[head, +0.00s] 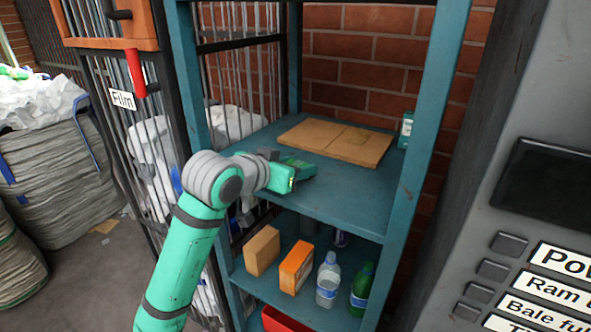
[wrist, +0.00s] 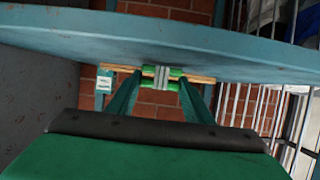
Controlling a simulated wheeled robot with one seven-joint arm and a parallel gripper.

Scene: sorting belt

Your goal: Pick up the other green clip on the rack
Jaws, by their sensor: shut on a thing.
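My gripper (head: 297,167) is over the rack's upper shelf (head: 345,205), near its left side. In the wrist view its two fingers (wrist: 161,78) come together at a small green and grey thing. Bright green parts of the green clip (wrist: 177,72) show on both sides of the grey middle. My gripper is shut on it. In the head view the clip is hidden or cannot be told apart from my green gripper. I cannot tell whether the clip touches the shelf.
Flat brown cardboard (head: 335,141) lies at the back of the upper shelf. A small white and green box (head: 405,130) stands at its right rear. Two boxes, a clear bottle (head: 328,280) and a green bottle (head: 361,288) stand on the shelf below. Blue posts frame the rack.

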